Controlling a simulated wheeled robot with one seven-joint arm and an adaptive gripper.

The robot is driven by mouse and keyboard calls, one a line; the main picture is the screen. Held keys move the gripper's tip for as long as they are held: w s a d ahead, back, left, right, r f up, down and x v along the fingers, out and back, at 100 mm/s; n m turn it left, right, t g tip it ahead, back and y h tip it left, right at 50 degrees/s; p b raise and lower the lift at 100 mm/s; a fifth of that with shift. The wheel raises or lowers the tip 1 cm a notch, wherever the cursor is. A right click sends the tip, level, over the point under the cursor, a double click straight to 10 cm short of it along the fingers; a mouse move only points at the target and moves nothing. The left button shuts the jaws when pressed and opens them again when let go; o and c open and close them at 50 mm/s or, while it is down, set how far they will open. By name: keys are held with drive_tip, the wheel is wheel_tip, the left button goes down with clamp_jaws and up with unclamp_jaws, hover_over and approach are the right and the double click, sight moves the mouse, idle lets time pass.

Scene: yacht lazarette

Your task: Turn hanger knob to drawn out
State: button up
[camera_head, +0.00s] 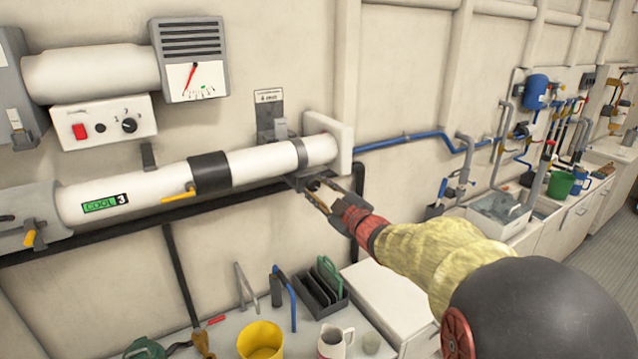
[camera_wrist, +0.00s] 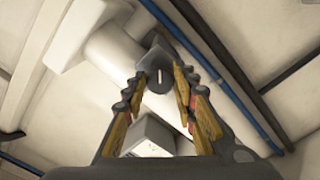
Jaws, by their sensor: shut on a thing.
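A white pipe (camera_head: 265,162) runs along the wall, and a dark grey hanger bracket (camera_head: 296,181) sits under its right part. The dark hanger knob (camera_head: 312,185) is at the bracket's underside, mostly hidden by my fingers. In the wrist view the knob (camera_wrist: 159,82) is a dark round piece with a pale slot, lying between my fingertips. My gripper (camera_head: 320,187) reaches up to the bracket from the lower right and is shut on the knob. It also shows in the wrist view (camera_wrist: 160,77). How far the knob is drawn out cannot be told.
A label plate (camera_head: 270,112) is on the wall above the pipe. A black rail (camera_head: 130,227) and a blue pipe (camera_head: 405,138) run close by. Below, a bench holds a yellow cup (camera_head: 260,341), a jug (camera_head: 334,342) and a dark rack (camera_head: 318,295).

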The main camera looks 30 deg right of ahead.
drive_tip(key=m+p, duration=0.4)
drive_tip(key=m, duration=0.2)
drive_tip(key=shift+a, duration=0.1)
drive_tip(key=shift+f+m+p, duration=0.2)
drive_tip(key=shift+m+p, duration=0.65)
drive_tip(key=shift+m, duration=0.75)
drive_tip(key=o, duration=1.1)
drive_tip(key=shift+o, duration=0.3)
drive_tip(key=shift+r, duration=0.1)
drive_tip(key=s, duration=1.2)
